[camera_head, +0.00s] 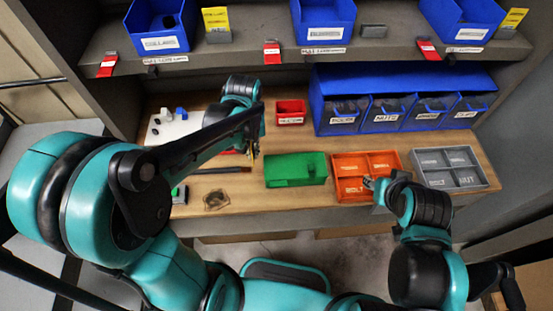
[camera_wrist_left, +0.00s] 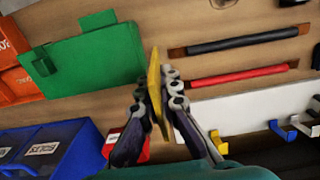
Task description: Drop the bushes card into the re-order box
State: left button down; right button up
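My left gripper (camera_head: 254,148) is above the workbench, left of the small red box. In the left wrist view its fingers (camera_wrist_left: 158,98) are shut on a yellow card (camera_wrist_left: 154,72), seen nearly edge-on, so its print cannot be read. The small red box (camera_head: 290,111) with a white label stands at the back of the bench; I take it as the re-order box. In the left wrist view the red box (camera_wrist_left: 144,150) is partly hidden behind a finger. My right gripper (camera_head: 377,188) is by the front of the orange tray; its fingers are too small to judge.
A green box (camera_head: 296,170), an orange divided tray (camera_head: 350,164) and a grey divided tray (camera_head: 447,167) line the bench front. Blue bins (camera_head: 402,117) stand behind. The shelf (camera_head: 262,47) above carries blue bins, yellow cards and an empty card holder (camera_head: 373,31).

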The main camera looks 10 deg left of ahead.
pick_arm(q)
notch_tip(320, 180, down, 10)
jog(key=b, duration=0.3)
jog(key=shift+r, duration=0.2)
jog(key=shift+s+f, duration=0.1)
jog(key=c, duration=2)
grip_release()
